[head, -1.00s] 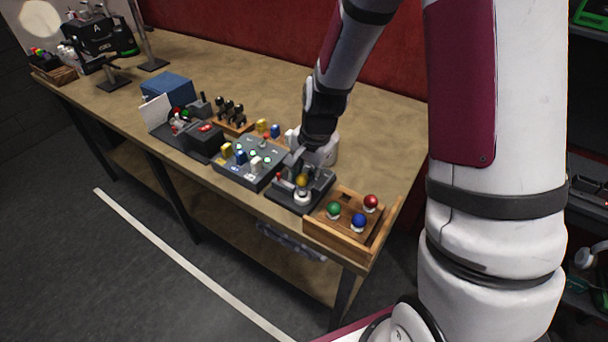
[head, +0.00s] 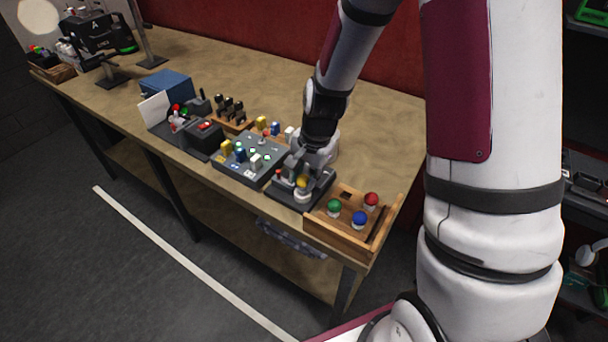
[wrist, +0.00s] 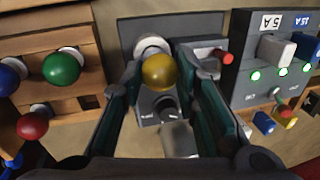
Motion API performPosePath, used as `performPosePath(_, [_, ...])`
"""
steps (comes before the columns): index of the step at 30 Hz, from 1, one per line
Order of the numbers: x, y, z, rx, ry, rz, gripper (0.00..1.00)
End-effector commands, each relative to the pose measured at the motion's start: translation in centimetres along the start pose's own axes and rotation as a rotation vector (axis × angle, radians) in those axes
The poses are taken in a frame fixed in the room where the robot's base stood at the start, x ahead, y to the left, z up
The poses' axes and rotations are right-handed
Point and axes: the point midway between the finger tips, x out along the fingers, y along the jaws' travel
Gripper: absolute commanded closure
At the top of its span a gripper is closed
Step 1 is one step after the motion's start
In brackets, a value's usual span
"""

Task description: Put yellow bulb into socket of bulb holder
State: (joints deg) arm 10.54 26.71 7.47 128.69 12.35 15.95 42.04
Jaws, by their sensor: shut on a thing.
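The yellow bulb (head: 302,182) is between the fingertips of my gripper (head: 299,176), directly over the white socket (head: 303,196) of the dark bulb holder (head: 285,195). In the wrist view the yellow bulb (wrist: 159,72) is between the two fingers of my gripper (wrist: 158,76). It overlaps the lower part of the white socket ring (wrist: 150,45) on the grey holder plate (wrist: 195,28). Its base is hidden, so I cannot tell whether it is seated in the socket or just above it.
A wooden tray (head: 322,229) right of the holder bears green (head: 334,206), blue (head: 360,219) and red (head: 371,199) bulbs. A red-tipped lever (wrist: 226,56) is close beside one finger. A panel of switches and plugs (head: 228,171) stands left. The table's back right is clear.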

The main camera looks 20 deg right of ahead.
Motion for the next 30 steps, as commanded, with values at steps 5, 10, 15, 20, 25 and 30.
performPosePath(5, [0.0, 0.0, 0.0, 0.0, 0.0, 0.0, 0.91])
performPosePath(10, [0.0, 0.0, 0.0, 0.0, 0.0, 0.0, 0.91])
performPosePath(15, [0.2, 0.0, 0.0, 0.0, 0.0, 0.0, 0.91])
performPosePath(20, [0.5, 0.1, 0.0, 0.0, -0.001, 0.001, 0.91])
performPosePath(25, [0.8, 0.1, 0.0, 0.0, -0.001, 0.0, 0.91])
performPosePath(30, [1.1, 0.2, 0.0, 0.0, 0.0, 0.0, 0.91])
